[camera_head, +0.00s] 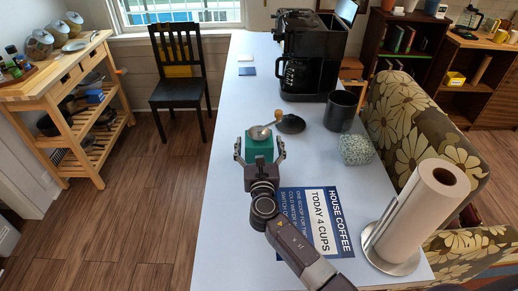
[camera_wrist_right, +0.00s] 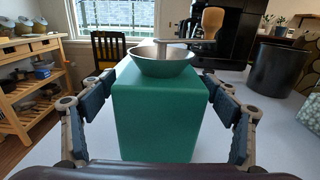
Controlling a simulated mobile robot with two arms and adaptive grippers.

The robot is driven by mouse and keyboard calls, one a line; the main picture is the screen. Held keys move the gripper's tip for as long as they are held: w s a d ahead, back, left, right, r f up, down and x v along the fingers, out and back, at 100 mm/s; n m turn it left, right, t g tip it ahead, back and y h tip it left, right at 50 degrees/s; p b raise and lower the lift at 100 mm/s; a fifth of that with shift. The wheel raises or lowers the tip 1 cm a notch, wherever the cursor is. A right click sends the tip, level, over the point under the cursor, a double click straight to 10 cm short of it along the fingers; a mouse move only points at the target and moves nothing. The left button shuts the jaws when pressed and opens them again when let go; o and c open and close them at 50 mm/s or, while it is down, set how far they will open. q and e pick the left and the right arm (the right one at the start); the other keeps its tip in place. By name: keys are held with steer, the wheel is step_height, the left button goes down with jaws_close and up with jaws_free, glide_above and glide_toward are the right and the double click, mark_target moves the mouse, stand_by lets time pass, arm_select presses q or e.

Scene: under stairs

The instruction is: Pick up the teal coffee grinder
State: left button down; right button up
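The teal coffee grinder (camera_head: 259,148) stands upright on the light table, with a metal bowl and a crank with a wooden knob on top. My right gripper (camera_head: 260,152) reaches it from the front, with one finger on each side of the body. In the right wrist view the grinder (camera_wrist_right: 158,115) fills the middle between the fingers of my right gripper (camera_wrist_right: 160,92). The fingers are spread, and narrow gaps show between them and the grinder's sides. My left gripper is in neither view.
A dark round lid-like object (camera_head: 291,124) lies just right of the grinder. A black canister (camera_head: 340,111), a speckled box (camera_head: 355,150) and a coffee machine (camera_head: 312,55) stand beyond. A paper towel roll (camera_head: 425,210) and blue sign (camera_head: 318,222) are nearer. Table left of the grinder is clear.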

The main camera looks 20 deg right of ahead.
steer(key=c, duration=0.5)
steer(key=shift+r, duration=0.1)
steer(key=c, duration=1)
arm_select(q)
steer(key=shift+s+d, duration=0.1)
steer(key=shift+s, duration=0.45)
arm_select(e)
steer(key=shift+o, duration=0.2)
steer(key=shift+w, duration=0.1)
